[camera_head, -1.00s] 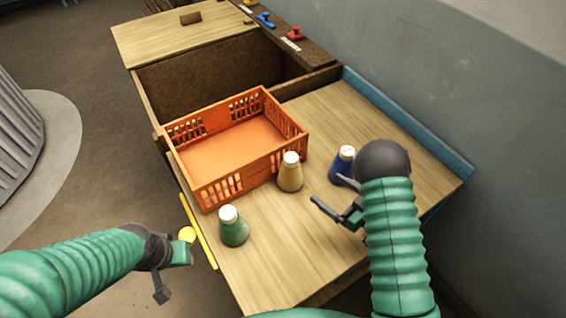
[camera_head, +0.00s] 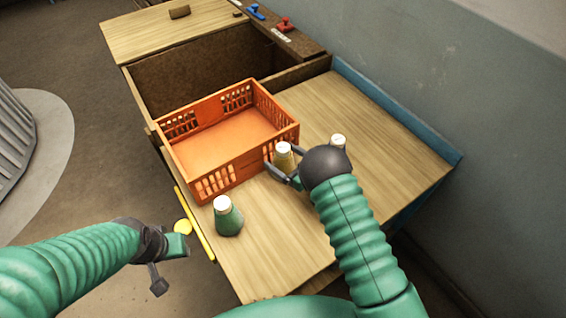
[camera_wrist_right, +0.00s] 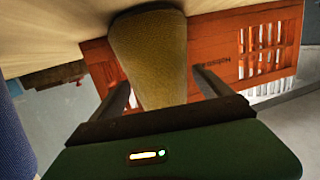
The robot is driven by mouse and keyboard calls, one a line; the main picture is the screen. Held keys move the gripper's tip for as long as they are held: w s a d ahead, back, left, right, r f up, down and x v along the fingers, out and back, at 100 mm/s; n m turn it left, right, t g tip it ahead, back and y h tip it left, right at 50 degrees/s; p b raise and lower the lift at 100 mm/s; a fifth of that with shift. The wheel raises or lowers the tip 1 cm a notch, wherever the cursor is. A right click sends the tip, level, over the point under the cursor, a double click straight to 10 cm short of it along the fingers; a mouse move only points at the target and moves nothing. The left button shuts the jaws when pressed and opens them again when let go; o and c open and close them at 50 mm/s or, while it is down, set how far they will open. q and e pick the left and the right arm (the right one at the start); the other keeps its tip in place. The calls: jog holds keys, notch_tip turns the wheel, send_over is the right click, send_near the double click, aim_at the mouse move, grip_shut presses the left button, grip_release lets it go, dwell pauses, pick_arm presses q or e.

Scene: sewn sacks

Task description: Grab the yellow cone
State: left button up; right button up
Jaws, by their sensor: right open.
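The yellow cone (camera_head: 284,160) stands on the wooden table beside the front right side of the orange crate, its white top showing and its lower part partly hidden by my right gripper. My right gripper (camera_head: 281,175) is open, with its fingers around the cone. In the right wrist view the yellow cone (camera_wrist_right: 149,62) lies between the two dark fingers of the gripper (camera_wrist_right: 162,90), with a gap at the right finger. My left gripper (camera_head: 172,266) is off the table's left edge, low in the view; its jaw state is unclear.
The orange crate (camera_head: 214,183) is empty. A green cone (camera_head: 228,218) stands near the table's left edge. A blue cone with a white top (camera_head: 338,141) is mostly hidden behind my right wrist; its blue side (camera_wrist_right: 12,135) shows in the wrist view. The right tabletop (camera_head: 390,150) is clear.

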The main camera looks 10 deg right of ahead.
jog(key=shift+s+r, duration=0.1)
jog(key=c, duration=1.6)
jog(key=shift+c, duration=0.2)
